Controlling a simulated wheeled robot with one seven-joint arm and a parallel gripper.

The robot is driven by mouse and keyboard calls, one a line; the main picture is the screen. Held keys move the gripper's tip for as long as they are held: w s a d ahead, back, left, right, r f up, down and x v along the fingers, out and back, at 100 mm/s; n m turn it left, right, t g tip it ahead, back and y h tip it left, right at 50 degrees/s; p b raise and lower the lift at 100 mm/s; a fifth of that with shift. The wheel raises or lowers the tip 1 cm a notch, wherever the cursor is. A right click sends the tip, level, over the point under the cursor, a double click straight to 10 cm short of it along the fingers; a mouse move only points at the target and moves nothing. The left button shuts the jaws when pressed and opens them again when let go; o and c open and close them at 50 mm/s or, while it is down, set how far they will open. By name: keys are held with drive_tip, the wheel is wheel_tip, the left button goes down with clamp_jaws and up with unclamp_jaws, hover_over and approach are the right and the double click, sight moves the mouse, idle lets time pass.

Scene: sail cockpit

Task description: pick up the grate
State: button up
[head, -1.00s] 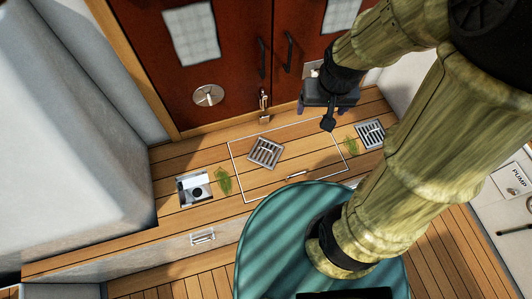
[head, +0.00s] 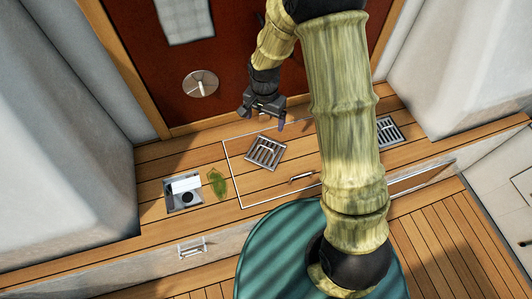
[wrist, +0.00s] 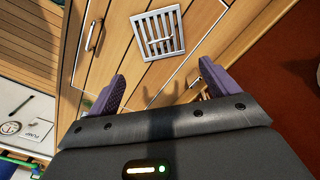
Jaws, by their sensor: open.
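The square metal grate (head: 265,152) lies loose and turned at an angle on the wooden hatch panel (head: 240,190). In the wrist view the grate (wrist: 157,34) is ahead of the fingers, with a raised bar handle across it. My gripper (head: 265,122) is above and just behind the grate in the head view, apart from it. Its two purple fingers (wrist: 160,88) are spread wide with nothing between them, and a shadow falls on the wood there.
A square drain recess (head: 184,195) and a green clump (head: 217,184) lie left. A hatch handle (head: 302,177) is in front. Red doors (head: 235,60) stand behind.

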drive_tip(key=b, duration=0.1)
approach(265, 147)
wheel_tip(265, 147, down, 5)
drive_tip(key=shift+f, duration=0.1)
idle(0.5)
wheel_tip(265, 147, down, 5)
drive_tip(key=shift+w+d+f+b, duration=0.1)
drive_tip(key=shift+b, duration=0.25)
drive_tip(key=shift+c, duration=0.2)
drive_tip(key=c, duration=1.2)
wheel_tip(265, 147, up, 10)
drive_tip(key=shift+r+p, duration=0.1)
drive_tip(key=shift+p, duration=0.4)
